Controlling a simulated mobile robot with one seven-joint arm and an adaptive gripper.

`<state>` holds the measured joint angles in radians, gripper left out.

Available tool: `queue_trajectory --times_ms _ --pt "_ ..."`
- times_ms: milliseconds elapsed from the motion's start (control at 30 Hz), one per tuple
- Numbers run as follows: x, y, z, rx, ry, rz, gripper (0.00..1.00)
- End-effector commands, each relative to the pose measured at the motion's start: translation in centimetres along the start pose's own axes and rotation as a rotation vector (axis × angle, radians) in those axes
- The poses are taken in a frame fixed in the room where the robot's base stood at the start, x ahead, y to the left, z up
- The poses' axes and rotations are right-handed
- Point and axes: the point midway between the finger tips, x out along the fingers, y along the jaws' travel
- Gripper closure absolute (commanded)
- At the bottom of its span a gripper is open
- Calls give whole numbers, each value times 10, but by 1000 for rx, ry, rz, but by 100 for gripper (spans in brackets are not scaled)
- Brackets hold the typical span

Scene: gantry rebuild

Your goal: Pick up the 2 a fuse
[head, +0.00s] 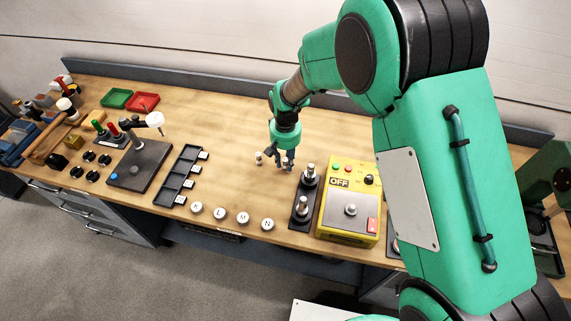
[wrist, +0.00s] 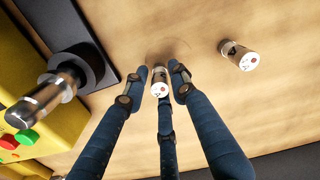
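In the wrist view, a small cylindrical fuse (wrist: 160,88) with a white, marked end stands between the fingers of my gripper (wrist: 158,82). Narrow gaps seem to show between it and the fingers, so my gripper looks open around it. A second similar fuse (wrist: 239,56) stands clear to the right. The print on both is too small to read. In the head view, my gripper (head: 285,160) points down near the bench top, with one fuse (head: 259,158) just to its left. The fuse between the fingers is hard to make out there.
A black plate with metal posts (head: 303,203) and a yellow box marked OFF (head: 349,208) stand close to the right of my gripper. Round lettered discs (head: 244,217) lie along the front edge. A black slotted tray (head: 178,178) is to the left. Bare wood lies behind.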

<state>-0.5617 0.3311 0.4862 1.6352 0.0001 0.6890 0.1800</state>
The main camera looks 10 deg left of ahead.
Motion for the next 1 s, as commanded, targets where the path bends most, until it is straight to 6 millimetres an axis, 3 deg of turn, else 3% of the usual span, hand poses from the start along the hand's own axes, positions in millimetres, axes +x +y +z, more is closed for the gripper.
queue_trajectory --times_ms 33,100,633,1000 --pt "0 0 0 0 0 0 89" --pt "0 0 0 0 0 0 100" --pt "-5 0 0 0 1 0 100" --pt "-51 0 -1 0 3 0 100"
